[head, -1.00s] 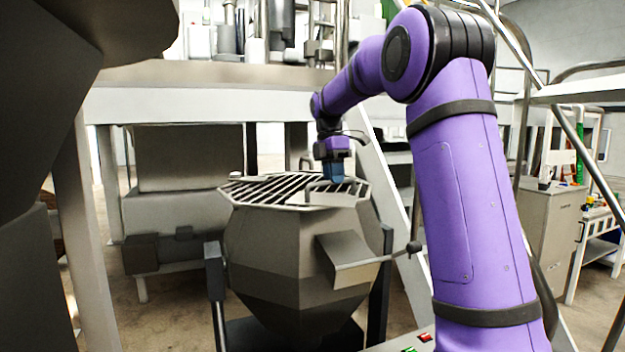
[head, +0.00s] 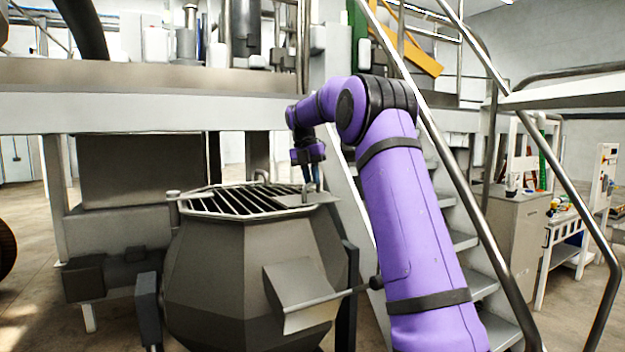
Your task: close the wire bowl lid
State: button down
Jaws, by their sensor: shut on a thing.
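The wire bowl lid (head: 238,201) is a grate of dark parallel bars in a pale metal frame. In the head view it lies roughly flat across the top of the faceted grey metal bowl (head: 215,260). I cannot tell whether it sits fully on the rim. My gripper (head: 311,188) points down at the lid's right edge and is shut on the lid's handle (head: 304,198), though the grip is small and partly hidden by the fingers. A second looped handle or hinge piece (head: 262,175) stands at the lid's back edge.
A grey box-like chute (head: 297,293) with a rod and dark knob (head: 376,283) juts from the bowl's front. Metal stairs with railings (head: 480,240) rise at the right. A raised platform (head: 150,100) stands behind the bowl.

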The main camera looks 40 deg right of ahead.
jog(key=shift+w+d+r, duration=0.15)
jog(key=shift+w, duration=0.05)
jog(key=c, duration=1.1)
grip_release()
jog(key=shift+w+d, duration=0.1)
jog(key=r, duration=0.3)
jog(key=w+a+r, duration=0.1)
jog(key=r, duration=0.6)
jog(key=shift+w+a+r, duration=0.2)
jog(key=shift+w, duration=0.1)
